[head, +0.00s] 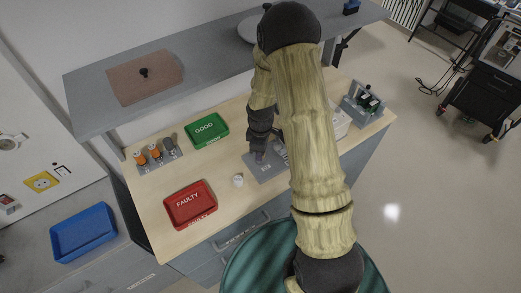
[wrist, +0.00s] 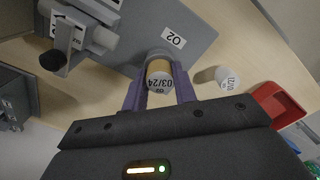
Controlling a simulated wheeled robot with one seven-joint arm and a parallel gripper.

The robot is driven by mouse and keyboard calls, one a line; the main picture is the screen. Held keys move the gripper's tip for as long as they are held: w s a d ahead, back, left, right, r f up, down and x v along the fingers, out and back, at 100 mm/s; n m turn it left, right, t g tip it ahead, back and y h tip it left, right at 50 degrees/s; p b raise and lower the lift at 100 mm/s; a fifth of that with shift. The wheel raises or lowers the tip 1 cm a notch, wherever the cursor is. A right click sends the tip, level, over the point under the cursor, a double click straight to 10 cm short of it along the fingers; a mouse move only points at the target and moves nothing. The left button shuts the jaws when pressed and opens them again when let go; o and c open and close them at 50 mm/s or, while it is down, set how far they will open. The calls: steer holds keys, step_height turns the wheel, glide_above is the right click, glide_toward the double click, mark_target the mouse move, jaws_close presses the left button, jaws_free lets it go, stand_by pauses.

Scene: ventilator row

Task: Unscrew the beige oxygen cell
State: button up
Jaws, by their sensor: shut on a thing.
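The beige oxygen cell (wrist: 158,66) shows in the wrist view with a white end label reading 03/24. It sits at the edge of a grey plate (wrist: 120,65) marked O2; the join between them is hidden. My gripper (wrist: 159,84) has its purple fingers on both sides of the cell and is shut on it. In the head view my gripper (head: 259,152) is low over the grey plate (head: 267,174), and the cell is barely visible there. A separate white cell (wrist: 228,78) stands on the table beside the plate; the head view shows it too (head: 238,181).
A green GOOD tray (head: 207,131) and a red FAULTY tray (head: 190,207) lie on the wooden table. A rack (head: 160,163) with orange-topped and grey parts stands at left. A grey shelf (head: 205,65) overhangs the back. A fixture (head: 364,104) stands at right.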

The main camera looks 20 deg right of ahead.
steer(key=n+p, duration=0.1)
steer(key=n, duration=0.2)
steer(key=shift+r+n, duration=0.1)
steer(key=shift+n, duration=0.3)
steer(key=shift+n+p, duration=0.3)
steer(key=shift+n, duration=0.8)
steer(key=o, duration=0.8)
steer(key=shift+r, duration=0.1)
